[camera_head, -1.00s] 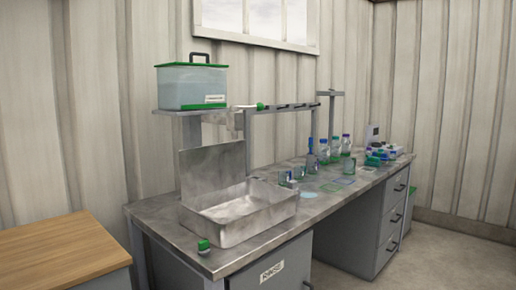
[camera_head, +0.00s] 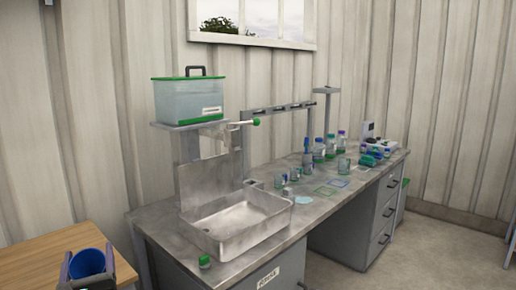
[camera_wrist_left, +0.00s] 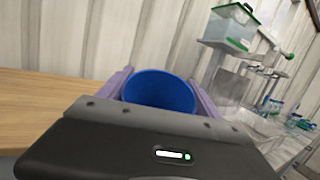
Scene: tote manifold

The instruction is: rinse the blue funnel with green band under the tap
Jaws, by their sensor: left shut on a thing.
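The blue funnel (camera_head: 88,261) shows at the lower left of the head view, with its open mouth facing up. My left gripper (camera_head: 87,268) is shut on it, one finger on each side. In the left wrist view the funnel (camera_wrist_left: 160,91) sits between the two fingers; its green band is hidden there. The tap with a green end (camera_head: 256,122) sticks out from the shelf below the green-lidded water tank (camera_head: 188,98). The steel sink (camera_head: 236,236) lies under it, to the right of the funnel. My right gripper is not in view.
A wooden table (camera_head: 50,251) lies at the left, under my left gripper. Several bottles and beakers (camera_head: 318,150) stand on the bench to the right of the sink.

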